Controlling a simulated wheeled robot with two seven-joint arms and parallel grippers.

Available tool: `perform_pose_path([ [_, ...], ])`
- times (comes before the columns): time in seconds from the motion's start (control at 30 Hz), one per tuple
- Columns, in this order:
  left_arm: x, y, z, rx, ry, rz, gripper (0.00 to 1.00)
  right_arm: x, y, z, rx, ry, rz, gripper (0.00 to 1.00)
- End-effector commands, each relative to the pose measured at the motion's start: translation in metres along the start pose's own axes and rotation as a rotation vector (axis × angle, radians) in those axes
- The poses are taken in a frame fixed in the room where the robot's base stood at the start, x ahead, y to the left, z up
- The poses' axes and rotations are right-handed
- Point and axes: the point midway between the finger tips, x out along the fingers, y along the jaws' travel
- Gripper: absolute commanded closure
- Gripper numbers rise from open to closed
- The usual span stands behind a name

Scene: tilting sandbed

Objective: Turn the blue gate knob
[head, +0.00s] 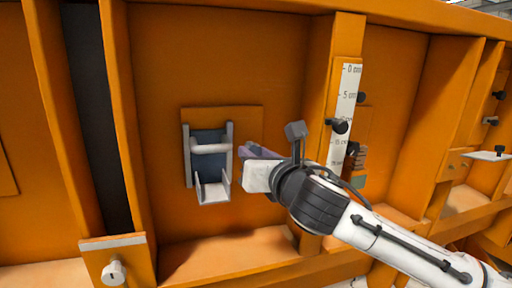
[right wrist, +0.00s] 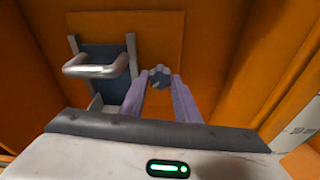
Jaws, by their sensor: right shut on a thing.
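The blue-grey knob (right wrist: 159,75) sits between the two purple fingertips of my right gripper (right wrist: 160,84) in the right wrist view. The gripper is shut on it. In the head view my right gripper (head: 247,151) reaches in from the right to the panel just right of the gate, and it hides the knob. The gate (head: 207,166) is a dark blue-grey plate between light metal side rails, with a pale bar handle (head: 210,148) across it and a small metal chute (head: 213,190) below. My left gripper is not in view.
Orange ribs and walls surround the recessed panel. A white depth scale (head: 346,110) with dark knobs stands to the right, behind my right arm. A metal knob on a bracket (head: 113,271) is at lower left. The ledge below the gate looks clear.

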Motion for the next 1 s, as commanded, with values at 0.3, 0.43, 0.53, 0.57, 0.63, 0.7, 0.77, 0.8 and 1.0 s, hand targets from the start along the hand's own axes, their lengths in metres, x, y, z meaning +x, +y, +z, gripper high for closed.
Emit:
perform_pose_path([
  [0.3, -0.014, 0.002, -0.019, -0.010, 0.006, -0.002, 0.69, 0.000, 0.000, 0.001, 0.301, 0.005, 0.052, 0.94],
  [0.43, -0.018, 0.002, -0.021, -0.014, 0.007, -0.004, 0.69, 0.000, 0.000, 0.000, 0.423, 0.006, 0.073, 0.94],
  [0.53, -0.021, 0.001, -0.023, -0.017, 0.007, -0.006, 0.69, 0.000, 0.000, 0.000, 0.517, 0.005, 0.090, 0.94],
  [0.57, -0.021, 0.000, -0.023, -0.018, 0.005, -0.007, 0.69, 0.000, 0.000, 0.000, 0.544, 0.005, 0.095, 0.94],
  [0.63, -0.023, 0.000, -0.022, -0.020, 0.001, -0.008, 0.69, 0.000, 0.000, -0.001, 0.611, 0.005, 0.106, 0.94],
  [0.7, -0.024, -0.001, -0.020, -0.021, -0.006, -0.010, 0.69, 0.000, 0.000, -0.001, 0.676, 0.005, 0.118, 0.94],
  [0.77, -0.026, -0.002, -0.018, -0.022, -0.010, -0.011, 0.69, 0.000, 0.001, -0.001, 0.733, 0.005, 0.129, 0.94],
  [0.8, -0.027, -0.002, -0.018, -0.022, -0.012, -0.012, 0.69, 0.000, 0.000, -0.001, 0.770, 0.004, 0.135, 0.94],
  [1.0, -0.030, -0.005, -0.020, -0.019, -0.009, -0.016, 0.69, 0.000, 0.001, -0.002, 0.957, 0.005, 0.169, 0.94],
])
